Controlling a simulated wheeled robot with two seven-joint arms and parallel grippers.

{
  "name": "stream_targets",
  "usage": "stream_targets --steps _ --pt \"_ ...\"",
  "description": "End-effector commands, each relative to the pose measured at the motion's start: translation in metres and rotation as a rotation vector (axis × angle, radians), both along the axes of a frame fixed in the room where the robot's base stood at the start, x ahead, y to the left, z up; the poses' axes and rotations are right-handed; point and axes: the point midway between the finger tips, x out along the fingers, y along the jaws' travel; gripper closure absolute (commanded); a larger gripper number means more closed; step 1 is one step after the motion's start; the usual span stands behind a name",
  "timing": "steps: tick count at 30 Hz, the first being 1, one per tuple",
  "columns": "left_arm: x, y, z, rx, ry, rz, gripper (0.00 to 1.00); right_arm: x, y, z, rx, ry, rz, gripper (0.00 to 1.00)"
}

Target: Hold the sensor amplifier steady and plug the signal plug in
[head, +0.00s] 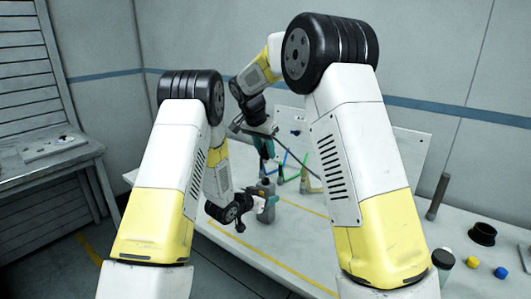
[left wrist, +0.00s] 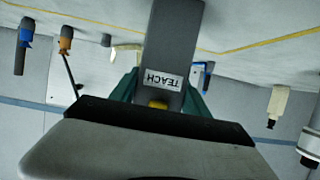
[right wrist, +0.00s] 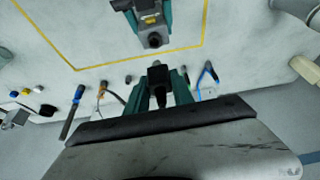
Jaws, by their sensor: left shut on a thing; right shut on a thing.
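The sensor amplifier (head: 265,186) is a grey block standing upright over the table in the head view. In the left wrist view the amplifier (left wrist: 172,40) shows a TEACH label and a yellow spot. My left gripper (head: 266,203) is shut on it, a teal finger on each side. In the right wrist view the amplifier (right wrist: 153,38) turns an end with a dark round opening toward my right gripper. My right gripper (right wrist: 159,90) is shut on the black signal plug (right wrist: 157,76). The plug appears apart from the amplifier, with a gap between them. In the head view, my right gripper (head: 264,148) is above the amplifier.
A blue-handled tool (right wrist: 72,108) and blue-handled pliers (right wrist: 207,75) are near the plug in the right wrist view. A black ring (head: 482,234), yellow cap (head: 473,261) and blue cap (head: 501,272) lie at the table's right. A side bench (head: 45,165) stands left.

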Motion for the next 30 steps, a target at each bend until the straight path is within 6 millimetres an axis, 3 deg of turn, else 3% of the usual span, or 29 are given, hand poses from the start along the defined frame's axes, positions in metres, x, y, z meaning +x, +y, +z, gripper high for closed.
stream_targets --steps 8,30 --pt "0.000 0.000 0.000 -0.001 -0.001 0.000 1.00 0.000 0.000 -0.001 -0.004 -0.004 0.001 1.00" --pt "0.000 0.000 0.000 -0.001 -0.001 0.000 1.00 0.000 0.000 -0.055 -0.004 -0.005 0.001 1.00"
